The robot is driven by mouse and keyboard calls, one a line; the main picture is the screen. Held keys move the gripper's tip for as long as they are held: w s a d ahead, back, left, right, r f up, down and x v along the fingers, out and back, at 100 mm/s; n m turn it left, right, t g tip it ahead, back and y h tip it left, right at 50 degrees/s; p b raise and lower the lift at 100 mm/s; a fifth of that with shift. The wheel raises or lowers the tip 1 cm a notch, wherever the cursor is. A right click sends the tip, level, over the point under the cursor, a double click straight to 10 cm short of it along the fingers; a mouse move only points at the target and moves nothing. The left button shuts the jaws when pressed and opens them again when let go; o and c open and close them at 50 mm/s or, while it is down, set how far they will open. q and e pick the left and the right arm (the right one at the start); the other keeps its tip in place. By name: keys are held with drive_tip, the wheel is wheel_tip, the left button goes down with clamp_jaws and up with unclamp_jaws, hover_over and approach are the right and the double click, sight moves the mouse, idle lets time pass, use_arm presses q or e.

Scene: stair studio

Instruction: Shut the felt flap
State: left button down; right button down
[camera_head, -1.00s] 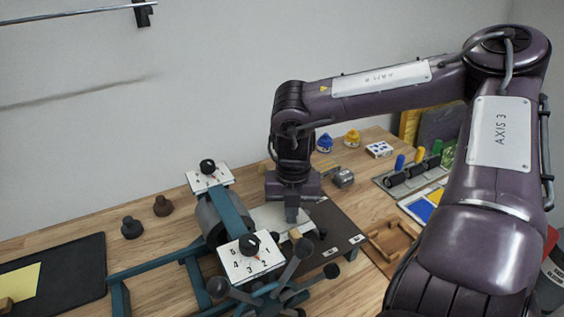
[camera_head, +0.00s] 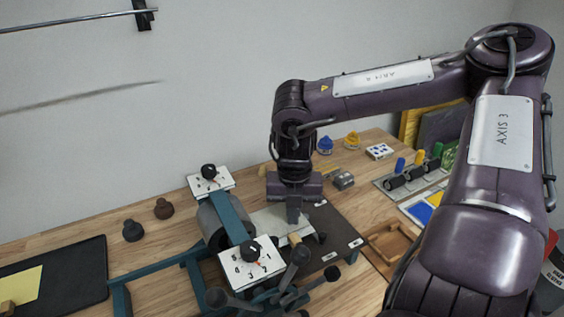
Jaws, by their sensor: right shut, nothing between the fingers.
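A small press stands on the wooden table, with a grey roller (camera_head: 213,224) under a teal crossbar (camera_head: 232,216). A pale sheet (camera_head: 268,222), which looks like the felt flap, lies beside the roller over the dark press bed (camera_head: 335,228). My right gripper (camera_head: 293,216) points down at the sheet's right part, shut and empty. Its fingers hide part of the sheet, and I cannot tell whether they touch it. A small wooden piece (camera_head: 295,238) shows just in front of the fingertips. My left gripper is out of view.
White dial plates (camera_head: 210,182) top the press; a spoked handwheel (camera_head: 298,256) stands in front. A black tray (camera_head: 75,270) lies left.

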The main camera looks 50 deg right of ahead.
wheel_tip(320, 180, up, 2)
drive_tip(key=shift+s+r+p, duration=0.1)
drive_tip(key=shift+p, duration=0.4)
drive_tip(key=shift+r+p, duration=1.05)
drive_tip(key=shift+r, duration=0.4)
